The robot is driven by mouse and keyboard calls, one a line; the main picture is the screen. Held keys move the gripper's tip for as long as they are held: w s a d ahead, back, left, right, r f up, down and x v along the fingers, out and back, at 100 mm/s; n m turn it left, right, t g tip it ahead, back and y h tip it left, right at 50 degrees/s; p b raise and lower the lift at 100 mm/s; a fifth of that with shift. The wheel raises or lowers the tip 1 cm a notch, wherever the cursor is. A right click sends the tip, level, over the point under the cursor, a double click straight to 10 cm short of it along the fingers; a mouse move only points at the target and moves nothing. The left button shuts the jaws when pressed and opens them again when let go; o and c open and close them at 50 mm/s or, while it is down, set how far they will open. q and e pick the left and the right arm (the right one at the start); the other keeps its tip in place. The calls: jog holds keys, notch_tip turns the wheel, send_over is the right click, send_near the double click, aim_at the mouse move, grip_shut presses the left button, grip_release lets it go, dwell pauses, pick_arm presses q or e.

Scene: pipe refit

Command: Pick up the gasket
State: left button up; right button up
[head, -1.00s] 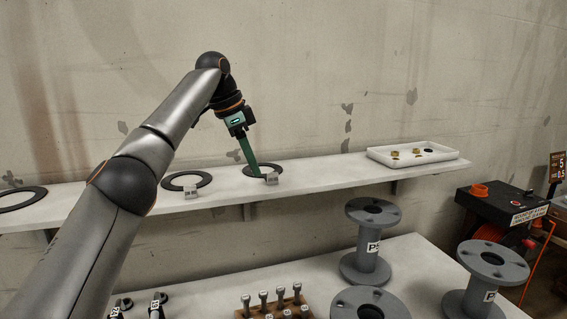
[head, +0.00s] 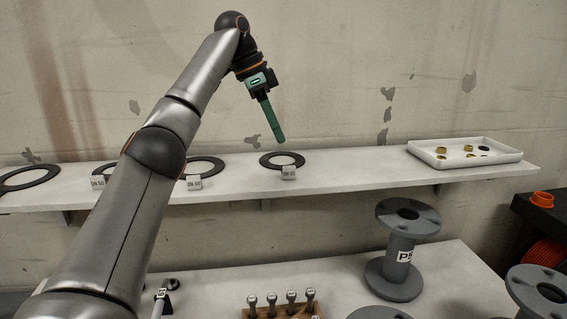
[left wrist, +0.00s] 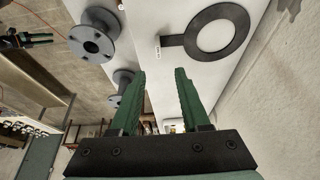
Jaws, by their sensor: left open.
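A gasket with a tab (left wrist: 243,30) lies on the shelf beyond the fingertips.
The shelf (head: 350,167) is clear between the right gasket and a white tray (head: 465,161) with small brass and dark parts. Below, a bench holds grey flanged spools (head: 398,255) and a wooden bolt block (head: 283,311). The wall is close behind the shelf.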

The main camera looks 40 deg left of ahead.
aim_at(286, 167)
pick_arm(q)
jog(key=shift+x, duration=1.6)
jog(key=shift+s+x, duration=0.2)
jog(key=shift+x, duration=1.1)
jog(key=shift+s+x, duration=0.15)
jog(key=shift+x, duration=1.15)
jog(key=shift+a+f, duration=0.15)
jog(key=shift+c, duration=0.3)
grip_shut()
